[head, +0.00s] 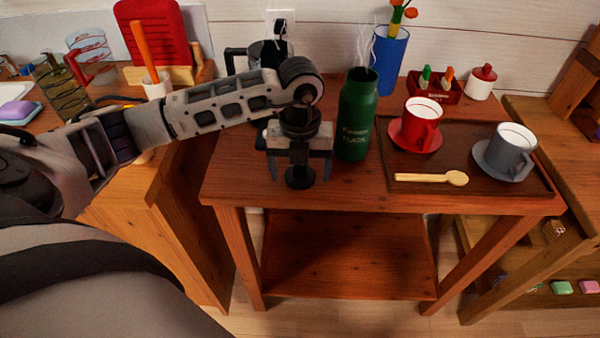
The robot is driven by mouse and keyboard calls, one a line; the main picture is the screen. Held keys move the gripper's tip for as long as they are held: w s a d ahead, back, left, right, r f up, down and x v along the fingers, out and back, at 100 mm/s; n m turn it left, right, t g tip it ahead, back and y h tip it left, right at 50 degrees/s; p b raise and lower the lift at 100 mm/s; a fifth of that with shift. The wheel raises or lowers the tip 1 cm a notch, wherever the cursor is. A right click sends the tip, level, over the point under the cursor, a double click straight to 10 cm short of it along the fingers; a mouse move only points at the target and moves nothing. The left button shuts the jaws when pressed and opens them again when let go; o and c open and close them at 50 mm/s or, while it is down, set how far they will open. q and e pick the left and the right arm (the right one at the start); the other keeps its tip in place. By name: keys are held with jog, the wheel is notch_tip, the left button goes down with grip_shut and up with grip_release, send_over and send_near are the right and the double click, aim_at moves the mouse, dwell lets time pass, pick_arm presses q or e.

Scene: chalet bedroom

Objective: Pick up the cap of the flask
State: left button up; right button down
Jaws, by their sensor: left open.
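The green flask (354,120) stands upright on the wooden side table, and pale wisps rise from its top. A small black round piece (300,178), which looks like the cap, is on the table just left of the flask. My left gripper (300,168) points down over it, open, with one finger on each side of the black piece. The gripper hides part of it, and I cannot tell whether the fingers touch it. My right gripper is not in view.
A dark tray (463,136) to the right holds a red cup (421,123), a grey cup (508,148) and a wooden spoon (432,178). A blue vase (389,62) stands behind the flask. The table's front left (236,180) is clear.

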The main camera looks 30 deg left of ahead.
pick_arm(q)
jog(key=c, duration=1.1)
jog(key=shift+r, duration=0.1)
